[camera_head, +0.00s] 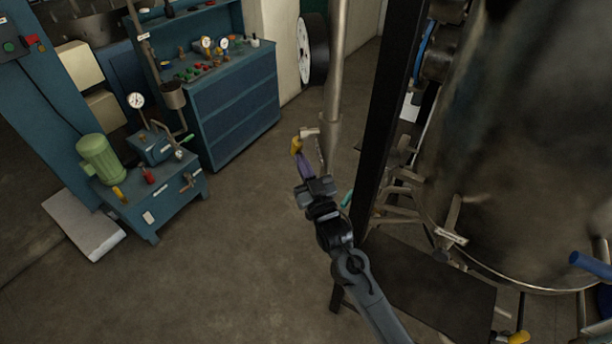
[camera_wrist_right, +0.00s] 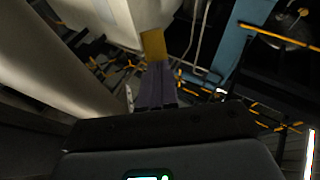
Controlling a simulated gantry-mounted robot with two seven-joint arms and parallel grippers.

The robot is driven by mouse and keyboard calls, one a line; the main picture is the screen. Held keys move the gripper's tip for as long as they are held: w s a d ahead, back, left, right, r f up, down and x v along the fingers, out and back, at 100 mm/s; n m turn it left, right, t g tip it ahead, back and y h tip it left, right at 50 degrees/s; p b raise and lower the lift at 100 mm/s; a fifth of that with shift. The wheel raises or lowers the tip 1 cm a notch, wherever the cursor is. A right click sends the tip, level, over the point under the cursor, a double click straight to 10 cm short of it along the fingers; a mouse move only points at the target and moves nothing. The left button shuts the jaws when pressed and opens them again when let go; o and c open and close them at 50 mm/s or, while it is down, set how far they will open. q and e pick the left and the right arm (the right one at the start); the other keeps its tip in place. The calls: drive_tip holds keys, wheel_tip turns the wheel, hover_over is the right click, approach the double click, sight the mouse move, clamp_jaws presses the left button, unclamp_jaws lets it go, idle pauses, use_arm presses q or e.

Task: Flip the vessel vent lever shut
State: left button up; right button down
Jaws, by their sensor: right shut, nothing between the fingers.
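The vent lever shows as a short yellow handle (camera_head: 296,146) on a small metal valve (camera_head: 310,132), beside the vertical steel pipe (camera_head: 333,100). My right gripper (camera_head: 303,160) has its purple fingers just below the yellow handle. The fingers are shut together with nothing between them. In the right wrist view, the yellow handle (camera_wrist_right: 153,45) lies right beyond the tips of the shut gripper (camera_wrist_right: 156,68) and appears upright there. I cannot tell whether the fingertips touch it. My left gripper is not in view.
A large metal vessel (camera_head: 520,130) and a dark post (camera_head: 386,100) stand to the right of my right arm. A blue cabinet (camera_head: 235,105) and a blue pump stand (camera_head: 165,205) are at the left. The floor (camera_head: 230,250) between is clear.

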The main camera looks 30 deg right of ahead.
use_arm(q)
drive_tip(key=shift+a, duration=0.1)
use_arm(e)
drive_tip(key=shift+s+f, duration=0.1)
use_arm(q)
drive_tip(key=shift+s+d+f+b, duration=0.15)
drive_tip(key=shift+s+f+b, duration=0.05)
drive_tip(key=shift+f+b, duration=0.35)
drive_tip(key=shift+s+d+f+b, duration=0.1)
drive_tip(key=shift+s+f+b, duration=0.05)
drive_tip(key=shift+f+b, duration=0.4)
use_arm(e)
drive_tip(key=f+v, duration=0.1)
drive_tip(key=v, duration=1.2)
drive_tip(key=shift+f, duration=0.4)
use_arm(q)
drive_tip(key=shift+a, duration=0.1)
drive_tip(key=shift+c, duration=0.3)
